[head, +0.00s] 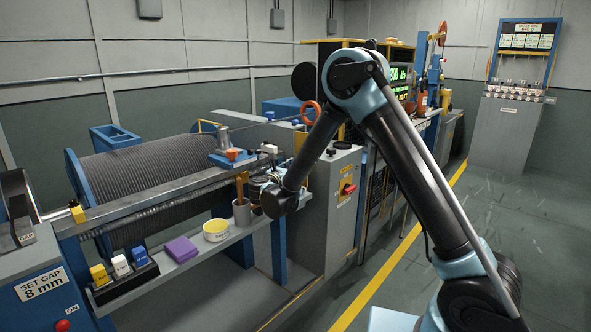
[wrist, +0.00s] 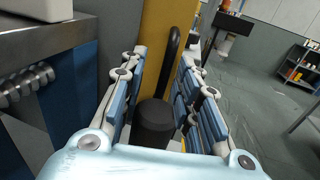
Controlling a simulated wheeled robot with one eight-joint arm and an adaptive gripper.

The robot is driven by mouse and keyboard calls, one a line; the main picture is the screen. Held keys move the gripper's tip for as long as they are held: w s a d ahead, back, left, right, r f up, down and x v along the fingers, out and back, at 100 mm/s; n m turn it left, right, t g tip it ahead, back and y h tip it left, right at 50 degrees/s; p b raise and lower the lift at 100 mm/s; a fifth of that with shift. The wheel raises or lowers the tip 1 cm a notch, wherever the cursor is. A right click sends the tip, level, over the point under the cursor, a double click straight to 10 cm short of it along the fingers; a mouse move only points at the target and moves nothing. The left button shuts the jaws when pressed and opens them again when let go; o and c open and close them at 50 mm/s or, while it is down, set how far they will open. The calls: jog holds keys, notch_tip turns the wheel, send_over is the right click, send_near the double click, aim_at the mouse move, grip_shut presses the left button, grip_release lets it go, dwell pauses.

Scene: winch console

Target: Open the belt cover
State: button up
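The belt cover seems to be the upright yellow panel (wrist: 160,30) in the wrist view, with a black bar handle (wrist: 172,55) on it. My gripper (wrist: 165,65) points at this panel. Its two fingers stand apart, one on each side of the handle, with a gap showing between them. I cannot tell whether either finger touches the handle. A black cylinder (wrist: 153,122) shows lower down between the fingers. In the head view my arm hides most of the gripper, and I cannot make out the cover there.
A shelf in the head view holds a purple block (head: 181,249), a yellow-rimmed tub (head: 216,230) and a cup (head: 241,213). A large cable drum (head: 160,180) stands behind. The grey cabinet (head: 335,215) with a red switch is close to my arm. Floor is clear at the right.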

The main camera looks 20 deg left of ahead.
jog(key=s+a, duration=0.2)
jog(key=s, duration=0.9)
jog(key=shift+s, duration=0.35)
